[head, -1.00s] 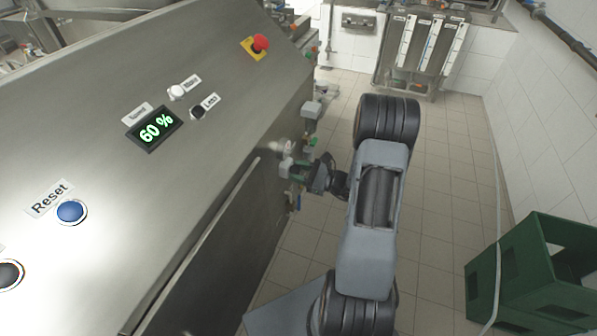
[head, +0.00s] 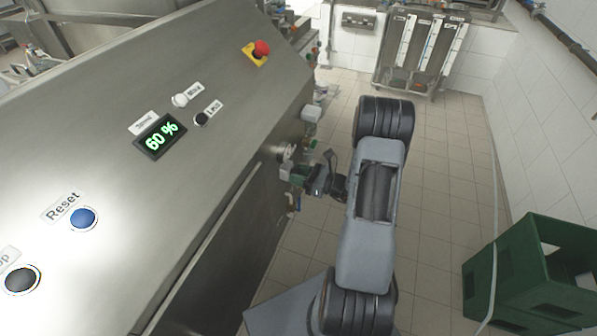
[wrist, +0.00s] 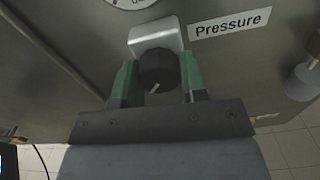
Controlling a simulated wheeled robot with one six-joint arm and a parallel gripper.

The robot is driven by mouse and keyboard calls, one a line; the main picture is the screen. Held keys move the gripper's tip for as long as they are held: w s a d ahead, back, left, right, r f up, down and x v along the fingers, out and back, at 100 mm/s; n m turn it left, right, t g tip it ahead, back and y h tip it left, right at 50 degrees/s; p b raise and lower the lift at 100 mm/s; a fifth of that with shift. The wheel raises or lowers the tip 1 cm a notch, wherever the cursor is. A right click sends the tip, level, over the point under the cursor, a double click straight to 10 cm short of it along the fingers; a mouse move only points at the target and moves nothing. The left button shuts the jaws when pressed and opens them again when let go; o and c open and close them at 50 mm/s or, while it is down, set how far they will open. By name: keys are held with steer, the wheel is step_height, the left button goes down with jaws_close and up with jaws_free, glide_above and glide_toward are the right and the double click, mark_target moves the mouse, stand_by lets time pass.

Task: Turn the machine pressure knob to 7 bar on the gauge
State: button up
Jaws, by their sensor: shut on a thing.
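The pressure knob (wrist: 158,70) is dark and round with a pale pointer line, below a light grey block (wrist: 155,36) on the machine's side panel. My gripper (wrist: 157,82) has its two green fingers on either side of the knob, shut on it. In the head view my gripper (head: 303,176) reaches the machine's side from the right. A "Pressure" label (wrist: 230,22) is right of the knob. Only the lower rim of the round gauge (wrist: 132,3) shows at the wrist view's top edge, so its needle and reading are hidden.
The machine's sloping panel (head: 110,215) carries a "60 %" display (head: 160,137), a blue Reset button (head: 84,218) and a red emergency button (head: 262,48). Another knob (wrist: 303,80) is at the wrist view's right. A green crate (head: 530,285) stands right; tiled floor (head: 440,190) is clear between.

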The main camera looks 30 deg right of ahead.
steer(key=shift+m+p, duration=0.5)
steer(key=shift+m, duration=0.6)
steer(key=o, duration=0.9)
steer(key=shift+s, duration=0.1)
steer(key=b+v, duration=0.1)
steer(key=v, duration=1.2)
steer(key=shift+s+d, duration=0.2)
steer(key=shift+d, duration=0.1)
